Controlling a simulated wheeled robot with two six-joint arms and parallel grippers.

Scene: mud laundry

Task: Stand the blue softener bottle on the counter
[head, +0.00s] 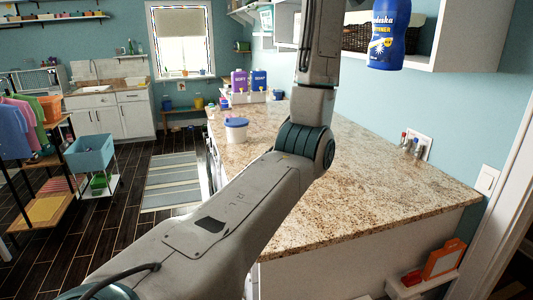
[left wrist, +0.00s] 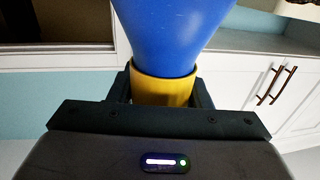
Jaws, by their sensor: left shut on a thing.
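The blue softener bottle (head: 388,36) hangs upright in the air at the top right of the head view, above the level of the granite counter (head: 330,205). Its top is cut off by the frame edge. In the left wrist view its blue body (left wrist: 172,35) and yellow cap (left wrist: 162,91) show. My left gripper (left wrist: 162,98) is shut on the yellow cap. In the head view my left arm rises across the middle and its gripper is out of frame. My right gripper is not in view.
The near counter top is clear. A white tub with a blue lid (head: 236,129) stands on its left side, and purple (head: 239,80) and blue (head: 259,80) containers stand at the far end. Small bottles (head: 410,146) stand by the wall. An open shelf (head: 455,45) is beside the bottle.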

